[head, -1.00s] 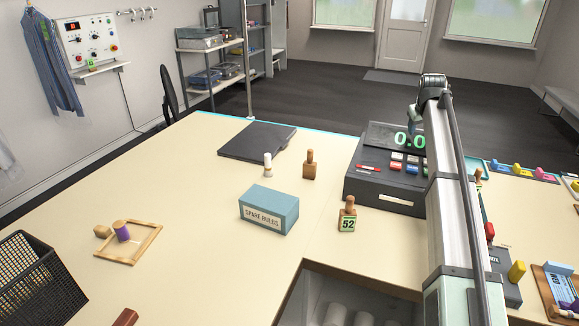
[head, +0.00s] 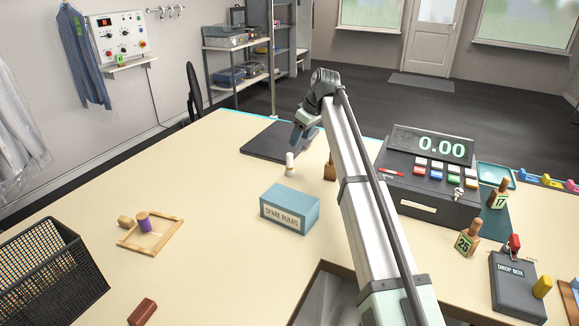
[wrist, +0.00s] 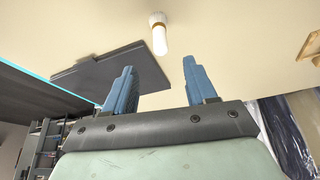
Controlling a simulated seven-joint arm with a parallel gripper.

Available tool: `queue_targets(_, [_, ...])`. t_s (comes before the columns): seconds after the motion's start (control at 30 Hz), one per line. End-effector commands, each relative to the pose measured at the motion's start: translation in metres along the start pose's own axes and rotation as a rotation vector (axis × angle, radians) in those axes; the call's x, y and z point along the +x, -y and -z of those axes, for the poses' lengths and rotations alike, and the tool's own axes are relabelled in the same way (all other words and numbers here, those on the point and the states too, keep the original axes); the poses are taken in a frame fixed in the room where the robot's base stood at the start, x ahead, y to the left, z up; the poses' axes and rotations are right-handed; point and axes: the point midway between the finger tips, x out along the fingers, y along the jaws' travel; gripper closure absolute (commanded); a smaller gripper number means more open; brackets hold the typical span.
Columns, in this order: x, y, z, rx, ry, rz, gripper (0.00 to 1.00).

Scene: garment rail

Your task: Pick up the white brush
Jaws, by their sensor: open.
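The white brush (head: 290,163) stands upright on the cream counter, just in front of the dark flat pad. In the wrist view the white brush (wrist: 159,36) lies beyond the fingertips, roughly in line with the gap between them. My gripper (wrist: 158,66) is open, with two blue fingers apart and nothing between them. In the head view my gripper (head: 301,140) is above the pad's right part, close to the brush and a little behind it. It does not appear to touch the brush.
The dark pad (head: 268,141) lies behind the brush. A brown wooden-handled stamp (head: 329,171) stands to its right, partly hidden by my arm. The blue spare bulbs box (head: 290,209) is in front. A cash register (head: 425,185) is right. Counter left of the brush is clear.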

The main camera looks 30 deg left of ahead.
Motion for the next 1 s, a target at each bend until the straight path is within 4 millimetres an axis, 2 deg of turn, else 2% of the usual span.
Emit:
queue_targets(0.17, [0.020, 0.000, -0.001, 0.001, 0.001, 0.000, 0.44])
queue_targets(0.5, [0.074, -0.001, -0.001, 0.003, 0.000, -0.001, 0.44])
queue_targets(0.77, [0.088, -0.001, 0.000, 0.003, 0.000, -0.002, 0.44])
queue_targets(1.0, [0.116, 0.001, 0.002, 0.003, 0.001, -0.001, 0.44])
